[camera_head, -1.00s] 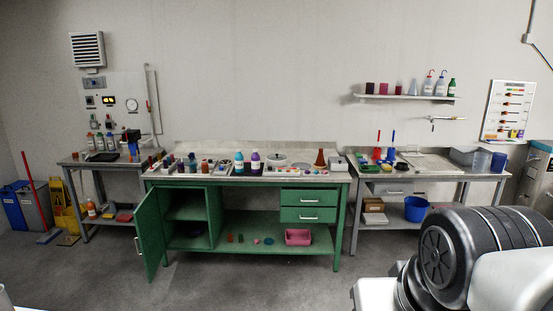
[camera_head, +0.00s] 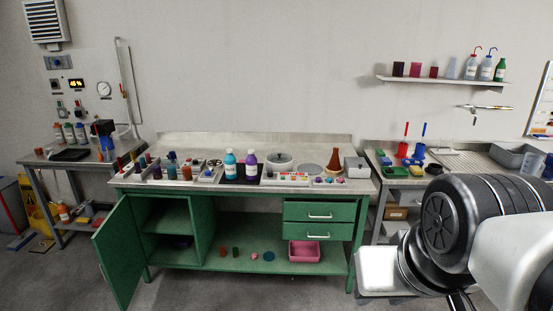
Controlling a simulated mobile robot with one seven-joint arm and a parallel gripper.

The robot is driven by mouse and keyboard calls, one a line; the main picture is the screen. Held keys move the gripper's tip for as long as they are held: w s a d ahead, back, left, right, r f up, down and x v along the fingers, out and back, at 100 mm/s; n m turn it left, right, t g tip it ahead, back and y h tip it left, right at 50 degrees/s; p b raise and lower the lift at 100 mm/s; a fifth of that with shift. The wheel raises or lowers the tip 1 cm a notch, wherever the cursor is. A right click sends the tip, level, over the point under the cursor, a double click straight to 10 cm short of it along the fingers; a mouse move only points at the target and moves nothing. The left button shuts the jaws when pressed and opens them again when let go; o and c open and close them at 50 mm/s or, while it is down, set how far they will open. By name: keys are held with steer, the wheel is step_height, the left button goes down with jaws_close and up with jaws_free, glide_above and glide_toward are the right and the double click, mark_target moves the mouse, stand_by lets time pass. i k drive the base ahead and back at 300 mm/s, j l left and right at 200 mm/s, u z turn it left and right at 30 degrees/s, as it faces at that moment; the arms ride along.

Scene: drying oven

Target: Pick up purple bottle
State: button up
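The purple bottle (camera_head: 251,165) stands upright on the green workbench (camera_head: 150,181), near the middle of its top. It has a white cap and a pale label. A blue bottle (camera_head: 230,164) with a white cap stands just to its left. My arm fills the lower right of the picture, well to the right of the purple bottle and nearer the camera. A dark part shows below the arm at the bottom edge, but my gripper's fingertips cannot be made out.
Small coloured vials stand left of the bottles. A pale bowl (camera_head: 280,162) and a brown cone-shaped vessel (camera_head: 335,161) stand to the right. The bench's left door (camera_head: 119,252) hangs open. Side tables flank the bench. Grey floor lies in front.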

mark_target(251, 160)
steer(key=i+u, duration=0.25)
steer(key=i, duration=0.2)
steer(key=i+l+u, duration=0.1)
steer(key=i+u, duration=0.15)
steer(key=i, duration=0.2)
steer(key=i+l+u, duration=0.25)
steer(key=i, duration=0.2)
steer(key=i+j, duration=0.35)
steer(key=i, duration=0.25)
steer(key=i+j+z, duration=0.1)
steer(key=i+j, duration=0.25)
steer(key=i, duration=0.25)
steer(key=i+j+z, duration=0.15)
steer(key=z, duration=0.2)
steer(key=i+j+z, duration=0.2)
steer(key=z, duration=0.15)
steer(key=i+j+z, duration=0.3)
